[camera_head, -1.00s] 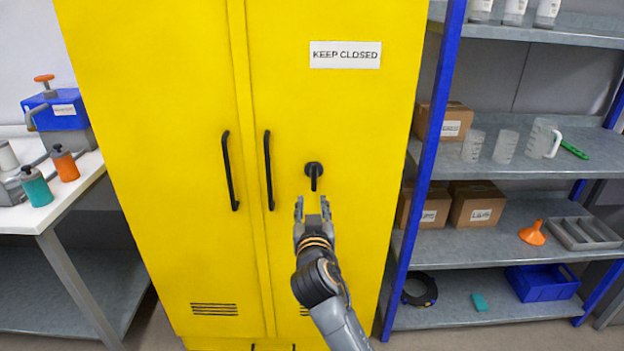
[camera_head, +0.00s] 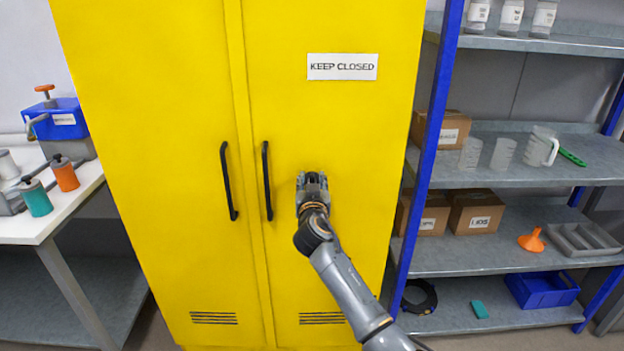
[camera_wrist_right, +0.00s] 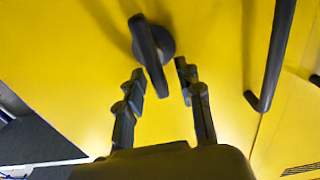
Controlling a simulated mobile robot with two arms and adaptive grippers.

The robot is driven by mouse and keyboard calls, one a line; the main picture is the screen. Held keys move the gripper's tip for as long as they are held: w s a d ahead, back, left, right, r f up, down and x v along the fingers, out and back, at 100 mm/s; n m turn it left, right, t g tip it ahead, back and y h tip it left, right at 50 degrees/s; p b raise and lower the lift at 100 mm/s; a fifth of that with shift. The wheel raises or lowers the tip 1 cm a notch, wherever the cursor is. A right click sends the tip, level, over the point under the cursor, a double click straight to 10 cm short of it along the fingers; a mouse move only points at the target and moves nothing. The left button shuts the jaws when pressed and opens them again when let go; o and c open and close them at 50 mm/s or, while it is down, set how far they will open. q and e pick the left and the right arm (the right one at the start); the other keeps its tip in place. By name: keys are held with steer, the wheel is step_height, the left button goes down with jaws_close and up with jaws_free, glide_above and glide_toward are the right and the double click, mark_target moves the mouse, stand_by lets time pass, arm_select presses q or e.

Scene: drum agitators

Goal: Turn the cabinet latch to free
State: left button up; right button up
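The yellow cabinet (camera_head: 160,150) stands in the middle of the head view with both doors closed. Its black latch (camera_wrist_right: 150,50) shows in the right wrist view as a lever on a round base; the lever tilts a little in that picture. In the head view the latch is hidden behind my right gripper (camera_head: 312,180). In the wrist view the right gripper (camera_wrist_right: 160,82) is open, its two fingers on either side of the lever's free end, with gaps visible. I cannot tell whether either finger touches it. My left gripper is not in view.
Two black door handles (camera_head: 229,180) (camera_head: 267,180) stand out left of the latch. A blue-post shelf (camera_head: 420,160) with boxes and beakers is close on the right. A white table (camera_head: 45,225) with orange and teal containers is on the left.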

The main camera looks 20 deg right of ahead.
steer(key=shift+w, duration=0.15)
jaws_close()
